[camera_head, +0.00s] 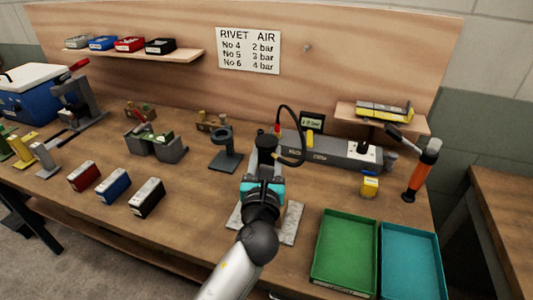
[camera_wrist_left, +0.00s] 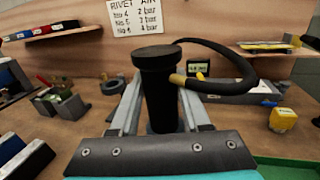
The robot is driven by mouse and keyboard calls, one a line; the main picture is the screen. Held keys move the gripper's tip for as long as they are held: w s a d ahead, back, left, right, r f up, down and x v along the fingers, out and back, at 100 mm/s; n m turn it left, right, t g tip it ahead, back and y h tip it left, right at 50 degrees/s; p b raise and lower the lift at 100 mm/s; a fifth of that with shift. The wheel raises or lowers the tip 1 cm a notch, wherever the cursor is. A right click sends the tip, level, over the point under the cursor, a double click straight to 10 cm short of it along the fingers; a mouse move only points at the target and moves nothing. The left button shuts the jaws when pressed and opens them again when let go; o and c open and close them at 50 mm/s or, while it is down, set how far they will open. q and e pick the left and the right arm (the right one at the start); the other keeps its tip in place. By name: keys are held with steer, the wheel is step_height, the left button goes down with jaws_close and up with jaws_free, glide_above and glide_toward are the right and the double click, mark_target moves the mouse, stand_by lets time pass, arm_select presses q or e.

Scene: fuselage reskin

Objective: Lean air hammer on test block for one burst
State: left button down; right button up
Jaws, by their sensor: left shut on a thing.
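My left gripper (camera_head: 266,165) is shut on the air hammer (camera_head: 265,142), a black upright cylinder with a wider top. In the left wrist view the air hammer (camera_wrist_left: 165,90) stands between the two grey fingers of my gripper (camera_wrist_left: 163,112). A black hose with a brass-coloured fitting leaves its side and curves to the right. A pale grey flat block (camera_head: 291,223), which looks like the test block, lies on the bench under my left wrist. My arm covers its middle. The hammer's lower end is hidden, so I cannot tell whether it touches anything. My right gripper is not in view.
A grey air unit (camera_head: 335,150) with a small display (camera_head: 312,122) stands behind on the right. A yellow block (camera_head: 370,186) and an orange-handled tool (camera_head: 422,170) stand right. Green (camera_head: 318,262) and teal trays (camera_head: 437,250) lie front right. Red, blue and black boxes (camera_head: 147,198) stand left.

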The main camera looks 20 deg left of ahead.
mark_target(267, 140)
arm_select(q)
steer(key=shift+f, duration=0.2)
stand_by(1.4)
steer(key=shift+r+p, duration=0.4)
steer(key=shift+p, duration=0.3)
step_height(267, 140, up, 6)
steer(key=p, duration=0.6)
